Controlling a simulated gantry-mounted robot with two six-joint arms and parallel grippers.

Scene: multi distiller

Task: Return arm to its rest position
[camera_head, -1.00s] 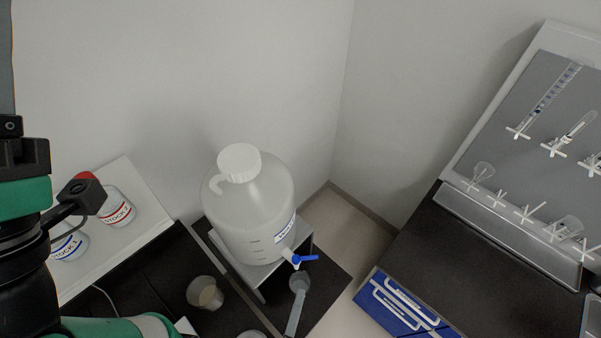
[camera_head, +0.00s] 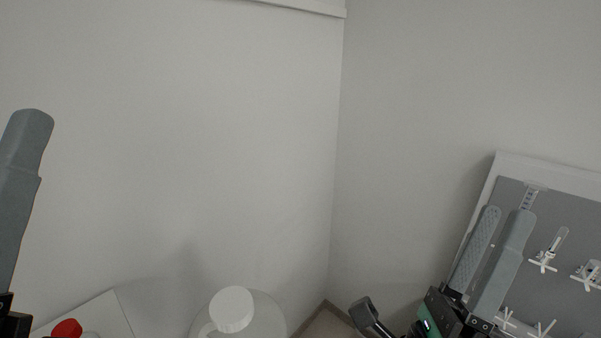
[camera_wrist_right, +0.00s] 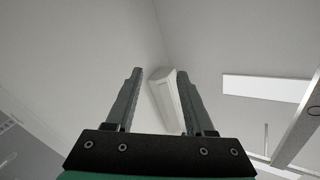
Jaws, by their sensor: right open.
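My right gripper (camera_head: 506,213) is raised at the lower right of the head view, with its two grey fingers pointing up. It is open and holds nothing. In the right wrist view its fingers (camera_wrist_right: 160,74) stand apart with only the wall and a white fixture behind them. One long grey finger of my left gripper (camera_head: 28,150) points up at the left edge of the head view. The rest of that gripper is cut off, so its opening does not show.
A peg board (camera_head: 580,235) with glassware stands behind and right of my right gripper. The white cap (camera_head: 232,309) of a large bottle shows at the bottom. A red lid (camera_head: 67,329) is at the lower left. Bare wall fills the middle.

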